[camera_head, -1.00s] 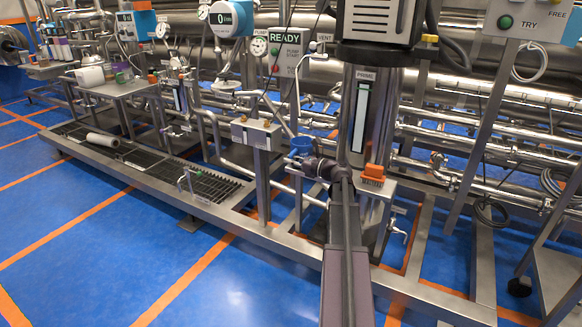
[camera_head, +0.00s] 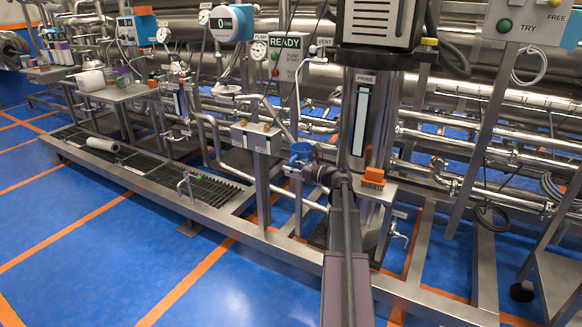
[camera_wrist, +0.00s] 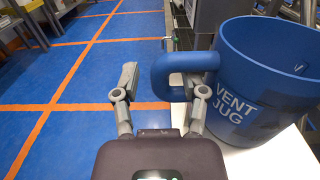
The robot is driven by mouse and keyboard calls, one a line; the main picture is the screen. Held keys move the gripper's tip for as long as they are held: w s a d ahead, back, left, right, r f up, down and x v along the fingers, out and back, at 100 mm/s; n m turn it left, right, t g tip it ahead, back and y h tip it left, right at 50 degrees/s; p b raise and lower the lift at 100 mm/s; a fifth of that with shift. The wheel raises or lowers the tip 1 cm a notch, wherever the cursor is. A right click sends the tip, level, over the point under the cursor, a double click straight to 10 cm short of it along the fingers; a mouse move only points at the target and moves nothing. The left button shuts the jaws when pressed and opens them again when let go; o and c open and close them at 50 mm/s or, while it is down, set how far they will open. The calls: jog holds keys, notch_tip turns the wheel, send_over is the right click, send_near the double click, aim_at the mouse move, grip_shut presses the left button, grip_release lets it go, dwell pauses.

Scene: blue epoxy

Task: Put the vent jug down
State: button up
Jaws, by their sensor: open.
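The blue vent jug (camera_wrist: 262,85), with its name in white letters, stands upright at the right of the wrist view. It appears to rest on a pale surface (camera_wrist: 265,160). Its handle (camera_wrist: 163,78) points left, toward my gripper (camera_wrist: 160,88). My gripper is open; the handle's loop lies between the two fingers, closer to the right finger and overlapping it in view. Whether they touch I cannot tell. In the head view the jug (camera_head: 300,151) shows small and blue just beyond my gripper (camera_head: 316,172), which partly hides it.
A steel column with an orange block (camera_head: 373,177) stands right of my gripper. A post with a small box (camera_head: 256,138) stands to the left. Pipes run behind. A low grating (camera_head: 160,172) lies at the left, and blue floor (camera_head: 110,270) is open in front.

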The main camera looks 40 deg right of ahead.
jog(key=shift+s+r, duration=0.1)
jog(key=shift+r, duration=0.05)
jog(key=v, duration=1.1)
jog(key=shift+s+d, duration=0.15)
jog(key=shift+s, duration=0.25)
dwell(0.5)
jog(key=w+a+f+n+g, duration=0.1)
jog(key=a+f+n+g, duration=0.3)
jog(key=a, duration=0.6)
jog(key=w+a+f+n+g, duration=0.2)
jog(key=a+f+n+g, duration=0.15)
jog(key=a+n, duration=0.4)
jog(key=w+a+f+n+g, duration=0.1)
jog(key=a+f+n+g, duration=0.25)
jog(key=a, duration=0.85)
jog(key=s+a+f+n+g+h, duration=0.2)
jog(key=s+a+n, duration=0.3)
jog(key=a+n, duration=0.3)
jog(key=s+a+f+n+g+h, duration=0.3)
jog(key=s+a+f+n+h, duration=0.1)
jog(key=a+n, duration=0.4)
jog(key=shift+s+a+f+g+h, duration=0.3)
jog(key=shift+s+a+f+h, duration=0.15)
jog(key=shift+a+f, duration=0.4)
jog(key=shift+r, duration=0.1)
